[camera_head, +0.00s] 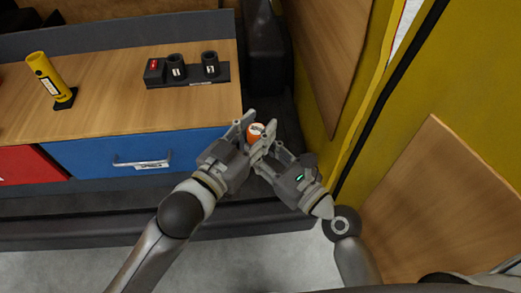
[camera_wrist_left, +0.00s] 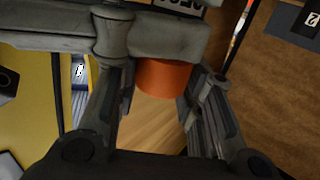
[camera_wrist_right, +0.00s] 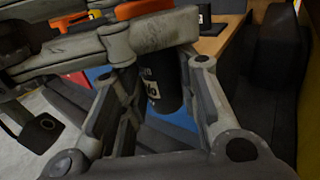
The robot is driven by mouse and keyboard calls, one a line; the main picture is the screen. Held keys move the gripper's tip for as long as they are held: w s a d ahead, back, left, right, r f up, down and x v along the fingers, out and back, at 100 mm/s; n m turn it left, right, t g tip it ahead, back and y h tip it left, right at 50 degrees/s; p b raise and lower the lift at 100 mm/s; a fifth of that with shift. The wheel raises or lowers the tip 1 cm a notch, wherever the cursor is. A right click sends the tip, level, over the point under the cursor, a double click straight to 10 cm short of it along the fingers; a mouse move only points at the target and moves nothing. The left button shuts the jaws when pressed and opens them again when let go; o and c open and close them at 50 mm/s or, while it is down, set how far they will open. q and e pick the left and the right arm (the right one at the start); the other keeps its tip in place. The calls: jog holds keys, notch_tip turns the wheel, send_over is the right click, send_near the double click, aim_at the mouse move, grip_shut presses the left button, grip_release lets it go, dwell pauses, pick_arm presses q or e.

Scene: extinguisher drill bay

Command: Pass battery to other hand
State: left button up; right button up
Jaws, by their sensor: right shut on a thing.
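The battery (camera_head: 255,131) is upright between my two grippers in the head view, in front of the bench's right corner; its orange and white end shows. My right gripper (camera_head: 264,157) is shut on it. In the right wrist view its dark, lettered body (camera_wrist_right: 165,85) stands between the fingers. My left gripper (camera_head: 257,124) is open, with its fingers on either side of the battery. In the left wrist view the orange end (camera_wrist_left: 167,77) is between these fingers, partly hidden by a grey finger link across the top.
A wooden bench (camera_head: 110,105) with a blue drawer (camera_head: 100,155) and a red one (camera_head: 25,165) is at left. It bears a yellow cylinder (camera_head: 47,77) and a black holder (camera_head: 190,83) with two dark cylinders. A yellow wall (camera_head: 440,75) is close on the right.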

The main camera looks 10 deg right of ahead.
pick_arm(q)
jog(key=o, duration=0.5)
jog(key=shift+o, duration=0.2)
